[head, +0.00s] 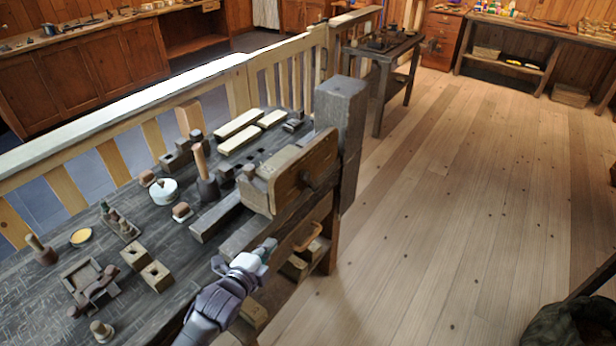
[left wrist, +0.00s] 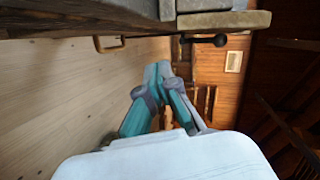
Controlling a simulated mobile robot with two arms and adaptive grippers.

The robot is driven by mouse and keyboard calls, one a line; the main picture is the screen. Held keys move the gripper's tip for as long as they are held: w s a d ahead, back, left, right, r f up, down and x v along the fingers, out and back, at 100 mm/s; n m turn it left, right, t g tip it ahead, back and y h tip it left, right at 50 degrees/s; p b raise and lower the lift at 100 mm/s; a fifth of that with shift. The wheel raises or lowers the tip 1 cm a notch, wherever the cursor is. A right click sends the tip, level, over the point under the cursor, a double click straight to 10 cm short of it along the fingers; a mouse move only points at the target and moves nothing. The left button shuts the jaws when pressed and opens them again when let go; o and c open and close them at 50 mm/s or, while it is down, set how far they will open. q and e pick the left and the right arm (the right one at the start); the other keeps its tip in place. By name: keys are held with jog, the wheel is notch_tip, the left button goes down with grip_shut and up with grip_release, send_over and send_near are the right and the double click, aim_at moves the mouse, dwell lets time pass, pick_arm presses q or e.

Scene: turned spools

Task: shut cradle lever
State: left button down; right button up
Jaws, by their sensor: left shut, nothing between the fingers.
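A small wooden cradle-like frame (head: 75,272) lies on the near left of the workbench, with a dark turned piece (head: 95,290) across it. I cannot tell a lever on it for sure. My left gripper (head: 268,246) is beside the bench's front edge, to the right of this frame and well apart from it, below the big wooden vise. In the left wrist view the teal fingers (left wrist: 158,72) are together with nothing between them. My right gripper is not in view.
The wooden vise (head: 300,180) projects from the bench near a thick post (head: 341,110). A dark knobbed handle (left wrist: 215,40) shows in the left wrist view. Blocks, a white pot (head: 164,191) and a mallet crowd the bench (head: 45,305).

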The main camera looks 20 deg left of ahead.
pick_arm(q)
notch_tip(320, 180, up, 8)
jog(key=w+d+m+t, duration=0.1)
jog(key=w+m, duration=0.1)
jog(key=shift+t+h, duration=0.4)
jog(key=shift+w, duration=0.1)
jog(key=p, duration=0.3)
send_near(310, 182)
jog(key=w, duration=0.2)
jog(key=w+r, duration=0.1)
jog(key=w, duration=0.1)
jog(key=shift+w+r, duration=0.2)
jog(key=shift+w, duration=0.1)
jog(key=shift+w+r, duration=0.1)
